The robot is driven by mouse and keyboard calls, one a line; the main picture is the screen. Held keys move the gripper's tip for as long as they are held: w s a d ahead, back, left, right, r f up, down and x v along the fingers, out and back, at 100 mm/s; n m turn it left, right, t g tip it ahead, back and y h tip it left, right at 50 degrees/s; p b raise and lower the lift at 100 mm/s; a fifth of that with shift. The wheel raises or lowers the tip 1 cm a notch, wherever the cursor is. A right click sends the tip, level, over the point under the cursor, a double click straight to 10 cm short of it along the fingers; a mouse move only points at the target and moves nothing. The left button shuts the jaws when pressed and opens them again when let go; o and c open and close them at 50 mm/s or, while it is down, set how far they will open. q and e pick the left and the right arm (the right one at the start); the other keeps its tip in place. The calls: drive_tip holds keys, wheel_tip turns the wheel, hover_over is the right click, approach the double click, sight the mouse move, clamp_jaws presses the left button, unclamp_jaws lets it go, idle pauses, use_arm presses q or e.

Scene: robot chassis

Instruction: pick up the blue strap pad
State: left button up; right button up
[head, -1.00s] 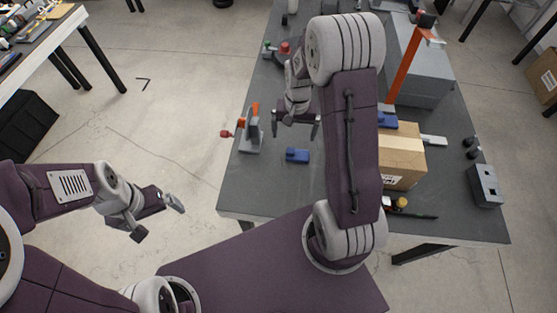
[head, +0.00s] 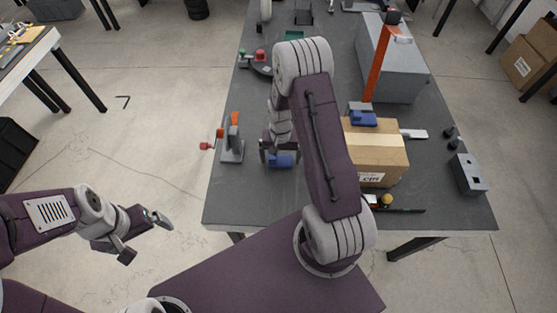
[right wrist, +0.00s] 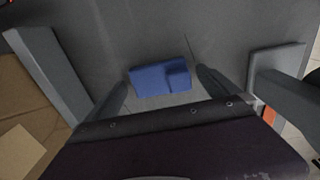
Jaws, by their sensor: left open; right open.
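A small blue block-like piece, which looks like the blue strap pad (head: 279,161), lies on the dark grey table. It has a raised step at one end, clear in the right wrist view (right wrist: 158,78). My right gripper (head: 280,153) is open just above it, pointing down. In the right wrist view the open fingers (right wrist: 163,90) stand on either side of the pad, with nothing held. Whether they touch it cannot be told. My left gripper (head: 146,238) is open and empty, off the table over the floor at the left.
A grey and orange clamp-like tool (head: 232,140) stands left of the pad. A large grey case (head: 395,65) is further back. The table's front left is clear.

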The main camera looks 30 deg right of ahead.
sight(280, 160)
drive_tip(key=c, duration=1.4)
drive_tip(key=shift+o, duration=0.2)
wheel_tip(280, 160, up, 10)
